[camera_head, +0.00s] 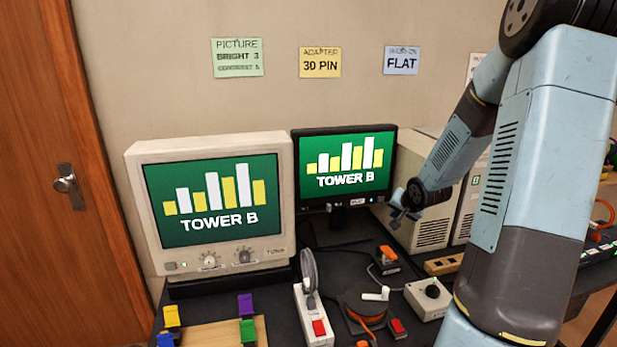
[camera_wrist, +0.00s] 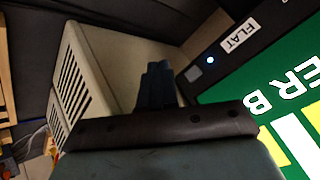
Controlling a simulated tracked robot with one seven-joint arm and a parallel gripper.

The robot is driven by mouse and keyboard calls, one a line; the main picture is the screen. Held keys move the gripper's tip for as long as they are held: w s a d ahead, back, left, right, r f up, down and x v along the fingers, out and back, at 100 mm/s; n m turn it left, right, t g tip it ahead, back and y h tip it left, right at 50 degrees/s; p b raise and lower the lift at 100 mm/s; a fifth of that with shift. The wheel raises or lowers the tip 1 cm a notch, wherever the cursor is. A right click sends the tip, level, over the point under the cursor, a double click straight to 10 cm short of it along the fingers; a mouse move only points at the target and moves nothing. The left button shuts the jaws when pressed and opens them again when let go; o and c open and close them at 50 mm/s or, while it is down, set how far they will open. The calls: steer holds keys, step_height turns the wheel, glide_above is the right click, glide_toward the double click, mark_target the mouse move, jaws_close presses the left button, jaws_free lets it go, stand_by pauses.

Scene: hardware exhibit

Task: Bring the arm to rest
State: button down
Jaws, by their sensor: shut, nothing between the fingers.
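My gripper (camera_head: 404,205) is shut and empty. In the head view it hangs in the air in front of a beige computer tower and near the lower right corner of the flat black monitor (camera_head: 345,165). My arm reaches in from the right side of the head view. In the wrist view my gripper (camera_wrist: 157,85) shows as dark closed fingers, with the beige tower (camera_wrist: 100,70) behind and left and the monitor's green screen (camera_wrist: 285,90) to the right. Whether the fingers touch anything cannot be told.
A beige CRT monitor (camera_head: 215,200) stands on the dark table at left. In front are a white power strip (camera_head: 313,315), an orange cable reel (camera_head: 365,307), a grey box with a knob (camera_head: 428,299) and a wooden board (camera_head: 215,333) with coloured clips. A door (camera_head: 50,180) is far left.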

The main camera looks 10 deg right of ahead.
steer(key=s+a+r+n+g+h, duration=0.2)
steer(key=s+a+r+n+h, duration=0.15)
steer(key=s+a+r, duration=1)
steer(key=s+a+r+n+y, duration=0.2)
steer(key=s+a+r, duration=0.1)
steer(key=s, duration=0.5)
steer(key=s+a+r+n+g+y, duration=0.1)
steer(key=s+a+r, duration=0.3)
steer(key=s, duration=0.5)
steer(key=shift+s+r+n+y, duration=0.2)
steer(key=shift+r+n+y, duration=0.35)
steer(key=shift+n, duration=0.3)
steer(key=shift+a, duration=0.1)
stand_by(3.8)
